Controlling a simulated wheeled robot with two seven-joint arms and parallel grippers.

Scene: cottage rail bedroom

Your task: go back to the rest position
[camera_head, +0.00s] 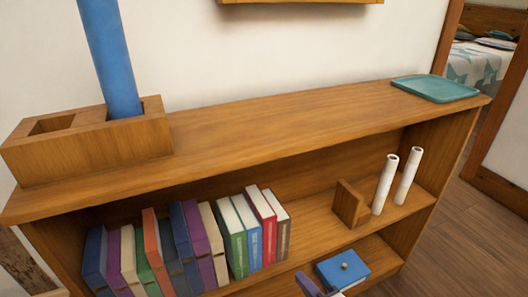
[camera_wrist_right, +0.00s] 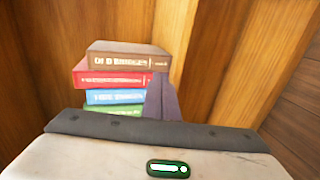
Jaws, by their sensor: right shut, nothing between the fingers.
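My right gripper (camera_head: 308,285) shows only in part at the bottom edge of the head view, in front of the wooden shelf (camera_head: 300,120). It is shut with nothing between its fingers. In the right wrist view its purple-grey fingers (camera_wrist_right: 162,100) stand in front of the ends of the books. The rest of the right arm is out of the head view. My left gripper is not in view.
A row of books (camera_head: 240,245), a wooden bookend (camera_head: 348,205) and two white cylinders (camera_head: 384,185) stand on the shelf below the top. On top are a wooden holder (camera_head: 85,155) with a blue cylinder (camera_head: 110,60) and a teal tray (camera_head: 436,88). Floor (camera_head: 470,235) at right is clear.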

